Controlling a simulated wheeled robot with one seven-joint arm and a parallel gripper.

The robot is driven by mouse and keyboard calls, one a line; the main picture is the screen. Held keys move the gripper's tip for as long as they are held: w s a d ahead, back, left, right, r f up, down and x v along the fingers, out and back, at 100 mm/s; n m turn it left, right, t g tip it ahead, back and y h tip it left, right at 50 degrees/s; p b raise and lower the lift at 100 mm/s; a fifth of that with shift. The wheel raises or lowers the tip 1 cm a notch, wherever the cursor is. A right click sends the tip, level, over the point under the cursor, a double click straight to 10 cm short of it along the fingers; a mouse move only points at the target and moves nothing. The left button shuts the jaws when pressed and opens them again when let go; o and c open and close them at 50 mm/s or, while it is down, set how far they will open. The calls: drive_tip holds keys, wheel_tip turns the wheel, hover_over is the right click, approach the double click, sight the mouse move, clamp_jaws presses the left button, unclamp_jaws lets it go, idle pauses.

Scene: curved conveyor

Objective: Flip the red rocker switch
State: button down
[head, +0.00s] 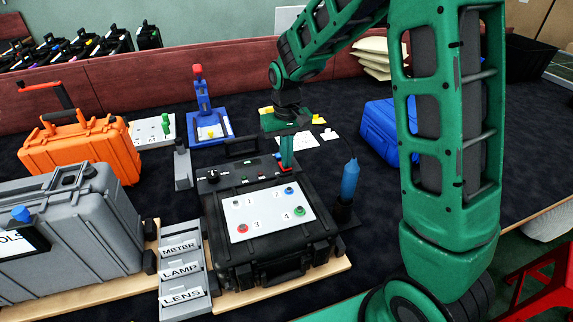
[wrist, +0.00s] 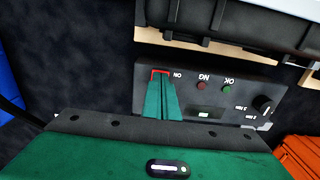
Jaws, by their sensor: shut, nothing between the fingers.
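The red rocker switch (wrist: 154,73) shows in the wrist view as a red frame at the end of a dark control panel (wrist: 225,78), next to the printed word ON. In the head view a bit of the red switch (head: 281,169) shows at the right end of the panel. My gripper (head: 287,164) is shut and empty, pointing down at the switch. In the wrist view its green fingers (wrist: 161,84) cover most of the switch. I cannot tell whether they touch it or which way the rocker is tilted.
The panel also bears a black knob (wrist: 264,104), a red NG button (wrist: 202,86) and a green OK button (wrist: 227,90). A black case (head: 270,255) with a white numbered plate (head: 267,214) stands in front. A blue-handled tool (head: 349,180) stands upright to the right.

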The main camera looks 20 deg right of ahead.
wheel_tip(320, 180, up, 7)
drive_tip(key=shift+f, duration=0.2)
idle(0.6)
idle(0.4)
